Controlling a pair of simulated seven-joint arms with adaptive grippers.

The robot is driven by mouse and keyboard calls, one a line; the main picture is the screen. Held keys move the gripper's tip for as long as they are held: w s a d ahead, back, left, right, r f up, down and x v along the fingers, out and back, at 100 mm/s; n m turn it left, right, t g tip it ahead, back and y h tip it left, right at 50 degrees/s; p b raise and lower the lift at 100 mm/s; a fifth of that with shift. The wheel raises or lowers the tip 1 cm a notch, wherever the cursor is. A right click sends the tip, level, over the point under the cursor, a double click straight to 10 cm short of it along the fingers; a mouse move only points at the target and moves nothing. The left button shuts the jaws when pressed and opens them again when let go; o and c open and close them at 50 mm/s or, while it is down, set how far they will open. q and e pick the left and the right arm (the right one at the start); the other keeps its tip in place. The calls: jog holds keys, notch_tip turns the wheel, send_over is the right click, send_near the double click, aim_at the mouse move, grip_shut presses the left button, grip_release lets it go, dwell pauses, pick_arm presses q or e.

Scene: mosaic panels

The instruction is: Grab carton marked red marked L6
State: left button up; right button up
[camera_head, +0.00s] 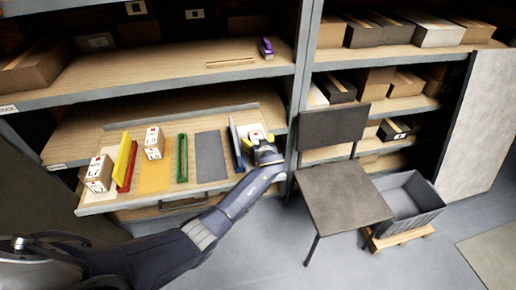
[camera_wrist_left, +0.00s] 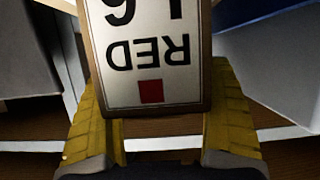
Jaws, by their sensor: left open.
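The carton marked RED L6 (camera_wrist_left: 152,62) fills the upper middle of the left wrist view. Its white label with a red square reads upside down, and the top of the label is cut off. The yellow fingers of my left gripper (camera_wrist_left: 160,115) stand open on either side of its near end. In the head view a small part of this carton (camera_head: 254,130) shows beside my left gripper (camera_head: 262,146), at the right end of the lower shelf. The gripper hides most of it. My right gripper is not in view.
Two other labelled cartons (camera_head: 98,173) (camera_head: 153,142) stand on the shelf's left. Yellow, red, green (camera_head: 182,158) and blue (camera_head: 236,146) dividers and a grey mat (camera_head: 211,156) lie between. A shelf upright (camera_head: 297,110) rises just right of my gripper. A grey chair (camera_head: 343,192) and crate (camera_head: 408,205) stand right.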

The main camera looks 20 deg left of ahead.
pick_arm(q)
jog(key=shift+c, duration=0.4)
jog(key=c, duration=1.5)
jog(key=shift+r, duration=0.15)
jog(key=shift+c, duration=0.5)
jog(key=shift+r, duration=0.1)
